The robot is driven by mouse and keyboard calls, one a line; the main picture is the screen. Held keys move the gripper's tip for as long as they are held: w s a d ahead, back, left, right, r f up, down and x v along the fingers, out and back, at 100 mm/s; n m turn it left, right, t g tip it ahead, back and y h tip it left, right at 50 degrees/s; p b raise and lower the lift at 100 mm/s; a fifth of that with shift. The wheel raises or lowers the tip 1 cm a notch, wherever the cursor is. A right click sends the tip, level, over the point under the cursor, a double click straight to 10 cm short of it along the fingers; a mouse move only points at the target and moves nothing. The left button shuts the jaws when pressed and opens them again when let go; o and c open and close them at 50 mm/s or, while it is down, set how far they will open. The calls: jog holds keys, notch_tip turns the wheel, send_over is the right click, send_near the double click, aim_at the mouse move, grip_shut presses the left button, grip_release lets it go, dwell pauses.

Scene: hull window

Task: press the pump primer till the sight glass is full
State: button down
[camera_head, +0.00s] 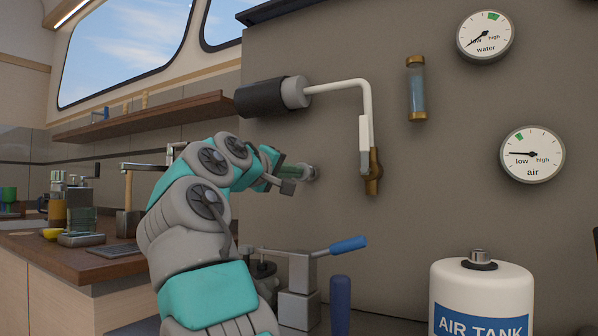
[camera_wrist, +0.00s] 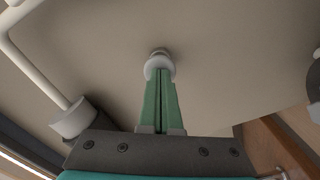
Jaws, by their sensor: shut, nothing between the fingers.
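A round pale knob, which looks like the pump primer (camera_head: 311,173), sticks out of the grey wall; it also shows in the wrist view (camera_wrist: 158,63). My gripper (camera_head: 299,171) is shut and empty. Its green fingers (camera_wrist: 159,80) point straight at the knob, and the tips meet or nearly meet its face; I cannot tell whether it is pushed in. The sight glass (camera_head: 416,88) is an upright tube with brass caps, on the wall to the upper right. It looks bluish, clearest in its lower part; the exact level is hard to read.
A white pipe (camera_head: 340,86) with a brass valve (camera_head: 373,175) runs right of my gripper. Below are a blue-handled lever (camera_head: 348,244) and a white air tank (camera_head: 482,300). The water gauge (camera_head: 485,37) and air gauge (camera_head: 532,155) both read low. A wooden counter (camera_head: 100,265) stands left.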

jog(key=shift+w+d, duration=0.45)
jog(key=shift+w, duration=0.15)
dwell(0.5)
jog(key=shift+v, duration=1.6)
jog(key=shift+b+v, duration=0.45)
jog(key=shift+v, duration=2.05)
